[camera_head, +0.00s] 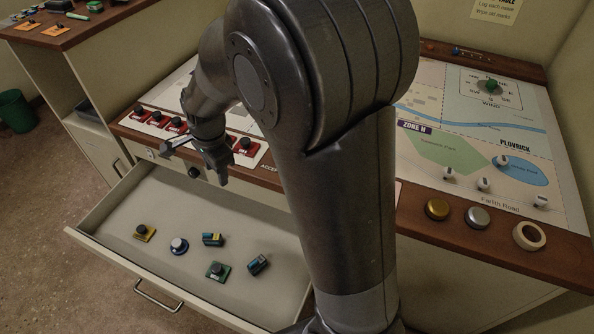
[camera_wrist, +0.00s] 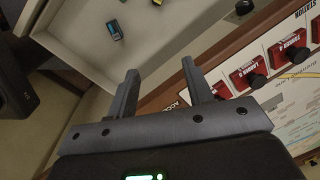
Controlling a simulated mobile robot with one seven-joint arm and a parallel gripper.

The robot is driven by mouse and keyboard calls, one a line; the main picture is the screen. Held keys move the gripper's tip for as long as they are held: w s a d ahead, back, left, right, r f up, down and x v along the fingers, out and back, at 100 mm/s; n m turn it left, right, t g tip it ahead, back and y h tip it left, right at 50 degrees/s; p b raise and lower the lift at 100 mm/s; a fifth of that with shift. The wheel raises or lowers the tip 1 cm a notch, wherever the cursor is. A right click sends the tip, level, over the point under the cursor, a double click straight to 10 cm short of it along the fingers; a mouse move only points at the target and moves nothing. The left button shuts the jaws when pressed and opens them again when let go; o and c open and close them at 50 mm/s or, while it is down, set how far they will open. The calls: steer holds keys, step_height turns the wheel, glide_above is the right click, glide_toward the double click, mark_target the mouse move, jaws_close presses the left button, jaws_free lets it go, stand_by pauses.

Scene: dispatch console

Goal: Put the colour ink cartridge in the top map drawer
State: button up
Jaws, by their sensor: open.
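An open drawer (camera_head: 180,200) is pulled out below the map table, and it also shows in the wrist view (camera_wrist: 165,42). In it lie two small dark cartridge-like blocks: one with yellow and blue marks (camera_head: 212,239), one with a teal end (camera_head: 258,264). I cannot tell for certain which is the colour ink cartridge. One dark block with a teal mark shows in the wrist view (camera_wrist: 114,32). My gripper (camera_head: 217,178) is open and empty, above the drawer's inner end by the table's front edge; its fingers show in the wrist view (camera_wrist: 160,80).
Red knobbed blocks (camera_head: 246,146) line the table's front edge. A tape roll (camera_head: 529,235) lies at the right. My arm hides the table's middle.

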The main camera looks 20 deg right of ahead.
steer(key=s+d+r+n+t, duration=0.2)
steer(key=s+d+r+n, duration=0.4)
steer(key=s, duration=0.4)
steer(key=s+d+r+n+t, duration=0.2)
steer(key=s+d+r+n, duration=0.5)
steer(key=s+r+n, duration=0.1)
steer(key=s+r, duration=0.1)
steer(key=s, duration=0.1)
steer(key=shift+s+h, duration=0.3)
steer(key=shift+h, duration=0.1)
steer(key=shift+c, duration=0.5)
